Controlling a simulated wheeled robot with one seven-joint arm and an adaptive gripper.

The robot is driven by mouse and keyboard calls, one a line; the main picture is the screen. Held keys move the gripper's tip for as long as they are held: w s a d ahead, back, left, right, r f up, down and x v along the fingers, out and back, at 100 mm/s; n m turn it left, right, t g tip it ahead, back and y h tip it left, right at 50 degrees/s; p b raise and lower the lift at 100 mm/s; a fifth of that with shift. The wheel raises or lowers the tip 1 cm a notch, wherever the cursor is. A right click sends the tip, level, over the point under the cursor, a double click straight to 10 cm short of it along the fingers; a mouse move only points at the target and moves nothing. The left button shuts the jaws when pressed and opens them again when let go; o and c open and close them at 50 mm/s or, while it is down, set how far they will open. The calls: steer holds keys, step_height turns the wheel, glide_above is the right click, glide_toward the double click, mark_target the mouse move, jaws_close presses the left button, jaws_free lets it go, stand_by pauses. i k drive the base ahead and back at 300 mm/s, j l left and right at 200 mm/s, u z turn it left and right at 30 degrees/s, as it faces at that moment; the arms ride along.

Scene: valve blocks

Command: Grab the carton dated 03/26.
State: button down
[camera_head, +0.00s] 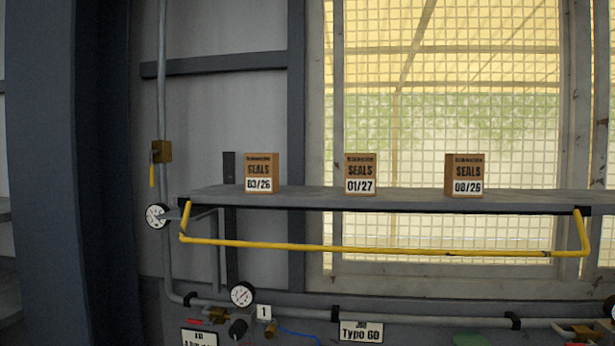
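The carton dated 03/26 (261,172) is a small brown box printed "SEALS" with a white date label. It stands upright on the left part of a grey shelf (310,198). A like carton dated 01/27 (360,173) stands to its right. Another like carton, which seems to read 08/26 (464,174), stands further right. The three are well apart from each other. My gripper is not in view.
A yellow rail (370,248) runs along the front below the shelf. A pipe with a brass valve (161,151) and a gauge (157,216) stands left of the shelf. Another gauge (242,294) sits lower. A mesh window (440,110) is behind. Space above the cartons is clear.

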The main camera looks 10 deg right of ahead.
mark_target(261, 170)
steer(key=i+j+z, duration=0.15)
steer(key=j, duration=0.65)
steer(key=j+z, duration=0.15)
steer(key=j, duration=0.65)
steer(key=i, duration=0.05)
